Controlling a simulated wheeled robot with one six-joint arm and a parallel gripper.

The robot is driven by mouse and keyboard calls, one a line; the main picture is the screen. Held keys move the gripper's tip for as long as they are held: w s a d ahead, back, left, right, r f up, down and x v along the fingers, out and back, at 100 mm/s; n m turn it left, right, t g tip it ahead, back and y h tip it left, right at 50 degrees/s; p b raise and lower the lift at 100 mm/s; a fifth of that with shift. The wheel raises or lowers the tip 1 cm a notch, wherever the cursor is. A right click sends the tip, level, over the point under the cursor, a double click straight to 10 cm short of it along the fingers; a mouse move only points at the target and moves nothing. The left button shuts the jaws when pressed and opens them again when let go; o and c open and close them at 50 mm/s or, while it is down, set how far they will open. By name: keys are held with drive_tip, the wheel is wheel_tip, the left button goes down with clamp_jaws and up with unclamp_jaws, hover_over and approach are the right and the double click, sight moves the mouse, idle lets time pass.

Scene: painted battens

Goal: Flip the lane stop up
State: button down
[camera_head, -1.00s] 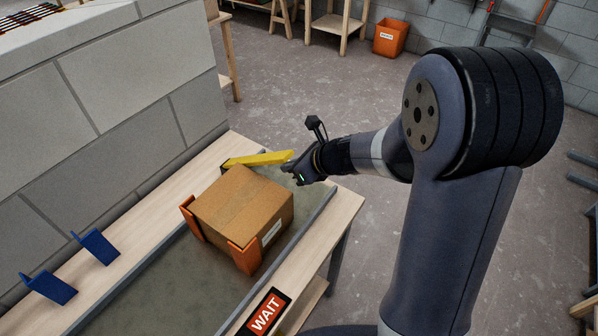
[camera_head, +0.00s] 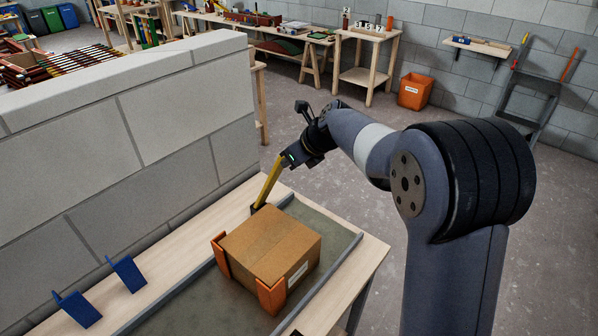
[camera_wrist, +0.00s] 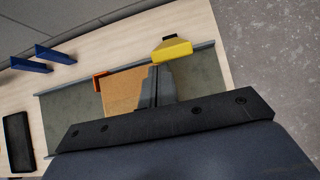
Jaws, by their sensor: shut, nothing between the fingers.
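The lane stop is a yellow bar (camera_head: 269,180) at the far end of the lane (camera_head: 190,299), tilted steeply up from a dark mount (camera_head: 258,207) on the wall side. In the wrist view its yellow end (camera_wrist: 172,50) shows just beyond the fingertips. My gripper (camera_head: 288,160) is shut and empty at the bar's raised upper end. Whether the fingers touch the bar or sit just off it, I cannot tell. In the wrist view my shut gripper (camera_wrist: 158,72) overlaps part of the box behind it.
A cardboard box (camera_head: 270,243) sits in the lane between orange corner brackets (camera_head: 271,296). Two blue brackets (camera_head: 127,273) stand on the bench's wall side. A grey block wall (camera_head: 180,120) rises at left. Floor to the right is open.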

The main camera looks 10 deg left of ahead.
drive_tip(key=shift+w+a+r, duration=0.3)
drive_tip(key=shift+a+r, duration=0.15)
drive_tip(key=shift+r, duration=0.2)
drive_tip(key=shift+w+a+r, duration=0.25)
drive_tip(key=shift+a+r, duration=0.2)
drive_tip(key=shift+r, duration=0.3)
drive_tip(key=d+f+b+v, duration=0.1)
drive_tip(key=b+v, duration=0.1)
drive_tip(key=v, duration=0.8)
drive_tip(key=shift+s+f, duration=0.2)
drive_tip(key=shift+s, duration=0.2)
drive_tip(key=p+x, duration=0.1)
drive_tip(key=x, duration=0.8)
drive_tip(key=shift+w+a+r+p, duration=0.3)
drive_tip(key=shift+w+a, duration=0.05)
